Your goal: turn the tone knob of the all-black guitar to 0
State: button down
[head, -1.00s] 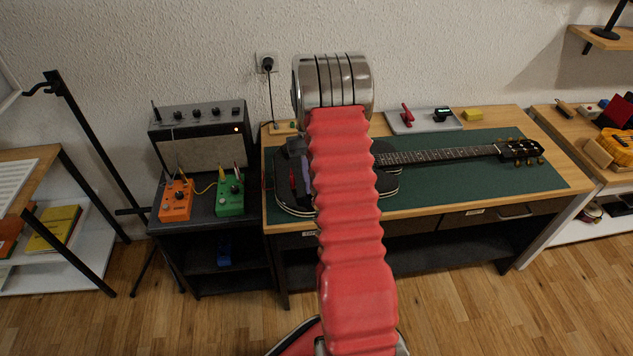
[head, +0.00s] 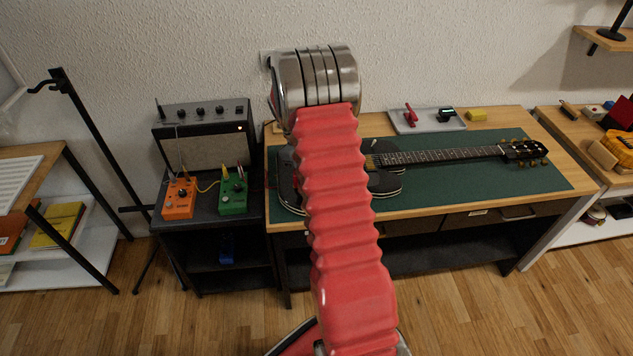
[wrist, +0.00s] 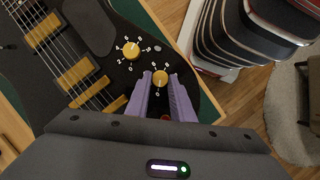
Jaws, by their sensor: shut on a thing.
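The all-black guitar (head: 388,184) lies on a green mat, its neck pointing right; my arm hides much of its body. In the wrist view its black body (wrist: 95,75) shows gold pickups and two gold knobs with white dial marks. One knob (wrist: 131,50) stands free, up and to the left. The other knob (wrist: 160,79), nearer the body's edge, sits between the purple fingers of my gripper (wrist: 160,82), which is shut on it. Its exact pointer setting is too small to read. The gripper is hidden behind my arm in the head view.
The green mat (head: 470,187) covers much of the wooden bench. An amplifier (head: 205,133), an orange pedal (head: 180,199) and a green pedal (head: 233,191) stand at left.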

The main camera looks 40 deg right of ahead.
jog(key=shift+s+d, duration=0.15)
jog(key=shift+d, duration=0.05)
jog(key=c, duration=1.5)
grip_release()
jog(key=shift+c, duration=0.2)
jog(key=shift+a, duration=0.1)
jog(key=shift+r, duration=0.1)
jog(key=v, duration=1.3)
jog(key=shift+r, duration=0.25)
